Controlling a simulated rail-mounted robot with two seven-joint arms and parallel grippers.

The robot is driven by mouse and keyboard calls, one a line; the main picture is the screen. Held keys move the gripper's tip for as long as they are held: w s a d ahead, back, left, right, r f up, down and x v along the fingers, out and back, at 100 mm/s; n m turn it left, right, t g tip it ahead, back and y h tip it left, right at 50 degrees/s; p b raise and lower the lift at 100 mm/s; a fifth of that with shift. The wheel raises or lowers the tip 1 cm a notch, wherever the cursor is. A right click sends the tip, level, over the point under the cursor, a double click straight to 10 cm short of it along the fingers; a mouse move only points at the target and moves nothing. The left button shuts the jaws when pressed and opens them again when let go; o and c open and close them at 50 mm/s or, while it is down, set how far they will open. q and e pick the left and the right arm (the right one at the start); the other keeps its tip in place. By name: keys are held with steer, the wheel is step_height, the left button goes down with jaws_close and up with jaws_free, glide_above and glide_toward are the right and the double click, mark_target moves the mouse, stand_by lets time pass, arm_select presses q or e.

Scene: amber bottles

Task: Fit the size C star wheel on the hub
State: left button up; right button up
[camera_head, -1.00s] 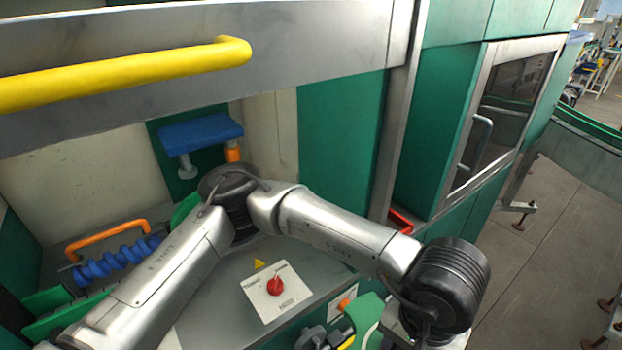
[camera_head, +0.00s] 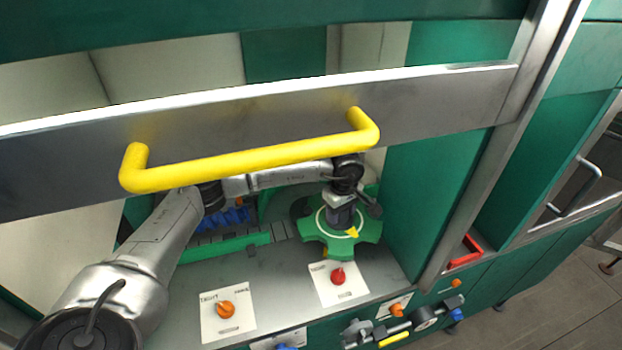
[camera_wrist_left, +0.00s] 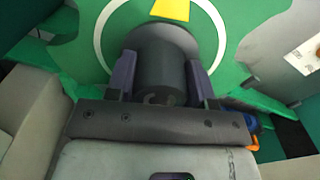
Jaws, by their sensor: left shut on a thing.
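The green star wheel (camera_head: 318,228), with a white ring and a yellow mark, is inside the machine bay in the head view. No size letter is readable on it. My left gripper (camera_head: 341,212) is above it, shut on the dark grip at its middle. In the left wrist view the two fingers (camera_wrist_left: 158,85) stand on either side of this dark round grip, and the green wheel face (camera_wrist_left: 245,35) spreads behind. The hub cannot be made out. I cannot tell whether the wheel touches anything below. My right gripper is not in view.
A steel guard with a yellow handle (camera_head: 250,163) crosses in front of my left arm. A red knob (camera_head: 338,277) and an orange knob (camera_head: 225,309) sit on white plates before the bay. A blue screw (camera_head: 228,217) lies behind a green rail. A green wall stands right of the wheel.

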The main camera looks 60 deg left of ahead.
mark_target(311, 199)
arm_select(q)
steer(key=a+n, duration=0.2)
steer(key=a, duration=0.2)
steer(key=a+n, duration=0.3)
steer(key=a, duration=0.1)
steer(key=s+a+r+n, duration=0.1)
steer(key=a+n, duration=0.1)
steer(key=a, duration=0.3)
steer(key=shift+a+p, duration=0.1)
steer(key=shift+p, duration=0.25)
steer(key=shift+n, duration=0.3)
steer(key=shift+a+f+b, duration=0.15)
steer(key=shift+f+b, duration=0.85)
steer(key=shift+f, duration=0.2)
steer(key=shift+a+f+b, duration=0.15)
steer(key=shift+f+b, duration=0.8)
steer(key=shift+f, duration=0.25)
steer(key=shift+f+b, duration=0.5)
steer(key=shift+f, duration=0.55)
steer(key=shift+f, duration=0.4)
